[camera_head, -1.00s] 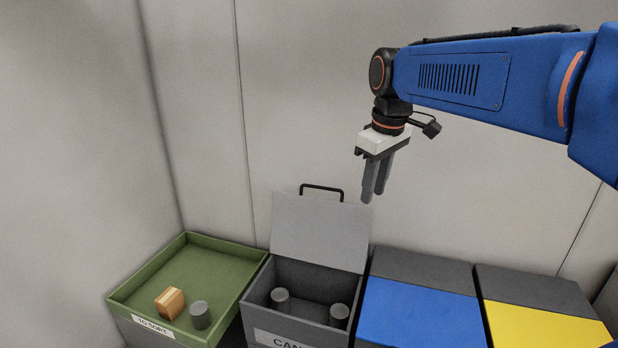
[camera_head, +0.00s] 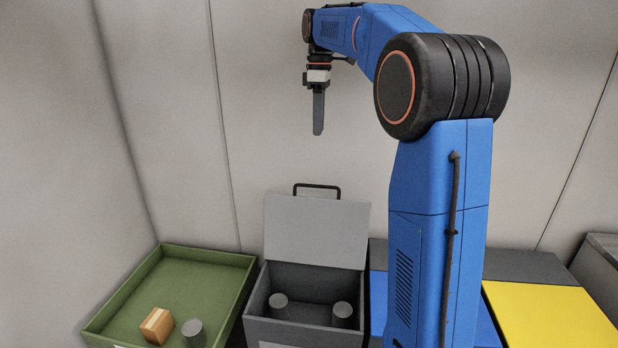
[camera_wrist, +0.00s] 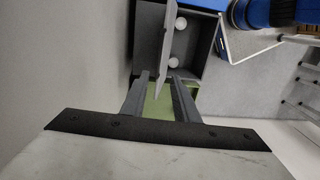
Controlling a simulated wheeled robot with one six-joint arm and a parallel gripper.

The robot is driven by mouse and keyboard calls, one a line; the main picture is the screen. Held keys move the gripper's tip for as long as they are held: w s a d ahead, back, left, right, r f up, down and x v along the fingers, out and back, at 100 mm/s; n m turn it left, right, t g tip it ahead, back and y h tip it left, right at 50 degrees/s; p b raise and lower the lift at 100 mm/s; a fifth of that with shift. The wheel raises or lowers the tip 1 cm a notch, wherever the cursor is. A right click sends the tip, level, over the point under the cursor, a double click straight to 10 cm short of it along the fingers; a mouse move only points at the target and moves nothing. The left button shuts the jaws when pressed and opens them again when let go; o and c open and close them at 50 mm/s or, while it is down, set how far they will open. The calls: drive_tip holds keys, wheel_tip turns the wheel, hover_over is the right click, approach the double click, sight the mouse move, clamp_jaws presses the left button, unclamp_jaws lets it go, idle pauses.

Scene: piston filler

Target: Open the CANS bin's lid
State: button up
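The CANS bin (camera_head: 262,328) is a dark grey box at the lower middle of the head view. Its light grey lid (camera_head: 316,230) stands upright and open at the back, with a black handle (camera_head: 317,186) on its top edge. Two grey cans (camera_head: 278,302) (camera_head: 342,311) are inside the bin. My gripper (camera_head: 318,133) is in the air above the raised lid, fingers down, apart from the handle. In the wrist view its fingers (camera_wrist: 158,78) are apart with nothing between them, and the lid (camera_wrist: 148,50) shows edge-on beyond them.
A green tray (camera_head: 208,254) left of the bin holds a cardboard box (camera_head: 157,326) and a grey can (camera_head: 193,334). To the right are a blue-lidded bin (camera_head: 378,300), partly hidden by my arm, and a yellow-lidded bin (camera_head: 550,318). A wall stands behind.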

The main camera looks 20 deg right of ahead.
drive_tip(key=f, duration=1.7)
drive_tip(key=shift+s+a+f, duration=0.2)
drive_tip(key=shift+s+a, duration=0.15)
drive_tip(key=shift+a, duration=0.05)
drive_tip(key=shift+c, duration=0.3)
clamp_jaws()
